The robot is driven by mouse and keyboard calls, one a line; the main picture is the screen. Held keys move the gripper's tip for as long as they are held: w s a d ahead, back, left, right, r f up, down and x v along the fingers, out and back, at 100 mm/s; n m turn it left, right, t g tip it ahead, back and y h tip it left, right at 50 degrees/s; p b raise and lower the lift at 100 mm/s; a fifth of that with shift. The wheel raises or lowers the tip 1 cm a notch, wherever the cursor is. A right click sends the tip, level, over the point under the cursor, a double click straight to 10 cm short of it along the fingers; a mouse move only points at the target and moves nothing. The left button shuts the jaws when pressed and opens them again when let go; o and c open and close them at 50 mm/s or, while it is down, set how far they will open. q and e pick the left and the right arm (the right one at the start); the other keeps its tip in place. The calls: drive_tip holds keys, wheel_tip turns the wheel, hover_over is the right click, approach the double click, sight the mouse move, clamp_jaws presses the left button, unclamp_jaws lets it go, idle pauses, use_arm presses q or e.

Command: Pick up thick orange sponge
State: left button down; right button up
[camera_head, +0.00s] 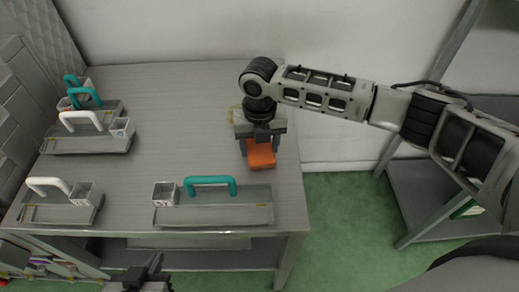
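The thick orange sponge (261,156) is near the right edge of the table, below my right gripper (261,145). The gripper points down, with one grey finger on each side of the sponge. The hand hides the sponge's far part. I cannot tell whether the fingers press on it or whether it is lifted off the table. My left gripper (150,268) is low in the picture, in front of the table's front edge and away from the sponge. Its fingers are too small and dark to read.
The grey table (190,110) is clear in its middle. A tray with a teal handle (212,217) lies at its front right. Trays with white handles (48,209) and other teal-handled items stand along the left. A metal rack (425,190) stands right of the table.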

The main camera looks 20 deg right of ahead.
drive_tip(key=shift+r, duration=0.1)
drive_tip(key=shift+r, duration=0.2)
wheel_tip(320, 180, up, 2)
drive_tip(key=s+a+r, duration=0.7)
drive_tip(key=a+r, duration=0.3)
drive_tip(key=a, duration=0.2)
drive_tip(key=shift+s+r+b, duration=0.2)
drive_tip(key=shift+b, duration=0.2)
